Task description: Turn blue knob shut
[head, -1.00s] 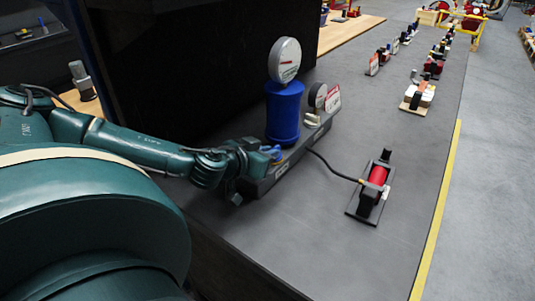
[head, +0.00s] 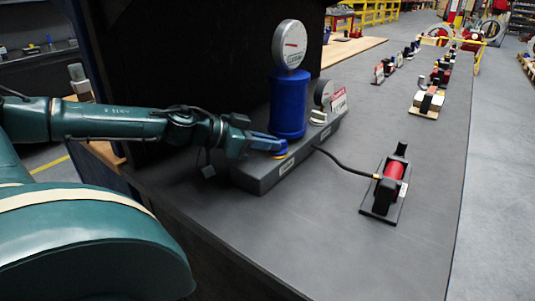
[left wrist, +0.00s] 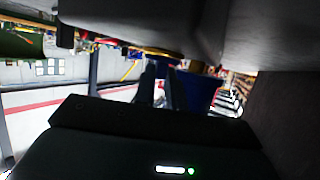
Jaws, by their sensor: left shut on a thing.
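The blue knob (head: 266,141) sits on a yellow base at the near left end of the grey block (head: 262,181), in front of the blue cylinder (head: 287,104). My left gripper (head: 270,146) reaches it from the left and is shut on it; the fingers partly hide the knob. In the left wrist view my left gripper (left wrist: 160,88) points away from the camera, with the blue cylinder (left wrist: 197,92) just right of the fingers. That view is dark, and the knob's angle cannot be read there. My right gripper is not in view.
A black hose (head: 345,164) runs to a red-and-black device (head: 388,185) on the right. A dark panel (head: 210,55) rises behind my arm. The near right tabletop is clear.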

